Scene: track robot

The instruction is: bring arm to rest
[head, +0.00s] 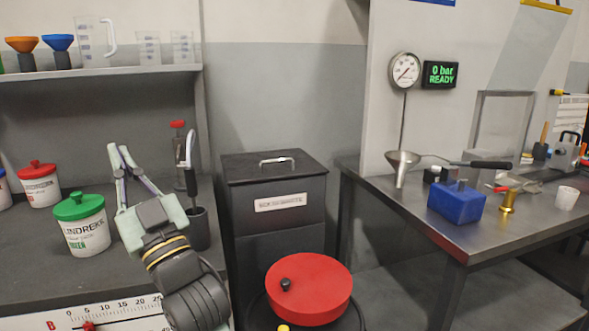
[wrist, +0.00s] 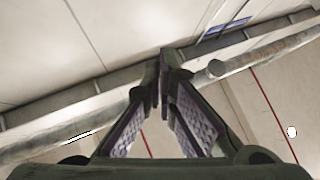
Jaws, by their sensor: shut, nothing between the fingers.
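My gripper (head: 116,148) is raised above the left counter in the head view, fingers pointing up. Its fingertips meet, and nothing is between them. In the wrist view the gripper (wrist: 160,75) also shows closed tips, with the ceiling and wall pipes behind. My arm comes up from the bottom of the head view. The gripper stands just right of a white tub with a green lid (head: 82,224), as seen in the picture; the distance in depth is hard to tell.
A dark cup with a tool (head: 197,228) and a red-capped bottle (head: 178,150) stand close right of the gripper. A shelf (head: 100,73) with funnels and beakers is above. A lidded black bin (head: 275,165), a red round lid (head: 309,288) and a metal table (head: 400,215) are rightward.

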